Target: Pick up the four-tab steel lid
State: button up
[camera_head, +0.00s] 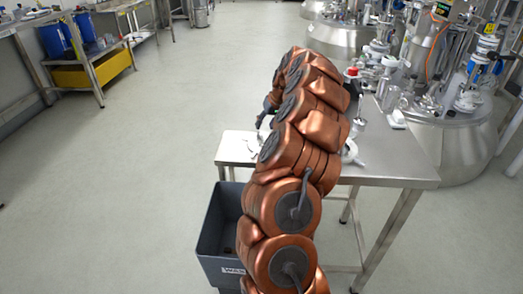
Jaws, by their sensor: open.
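My copper-coloured arm crosses the middle of the view and covers much of the steel table (395,171). Dark parts of my gripper (267,112) show at the left of the arm, over the table's far left part. It is open; most of it is hidden behind the arm. I cannot make out the four-tab steel lid for certain. Pale, shiny round edges show on both sides of the arm on the table, partly hidden, and I cannot tell what they belong to.
Metal vessels and fittings (392,97) stand along the table's back right. Large steel reactors (455,145) are behind them. A dark grey bin (222,222) stands on the floor at the table's left. The floor on the left is clear up to a bench with blue drums (57,38).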

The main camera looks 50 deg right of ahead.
aim_at(262, 136)
jog(key=shift+s+d+b+x, duration=0.15)
jog(key=shift+b+x, duration=0.1)
jog(key=shift+x, duration=1.05)
jog(key=shift+s+d+b+x, duration=0.1)
jog(key=shift+b+x, duration=0.2)
jog(key=shift+x, duration=1)
jog(key=shift+s+d+b+x, duration=0.15)
jog(key=shift+b+x, duration=0.1)
jog(key=shift+x, duration=1.05)
jog(key=shift+f, duration=0.1)
grip_shut()
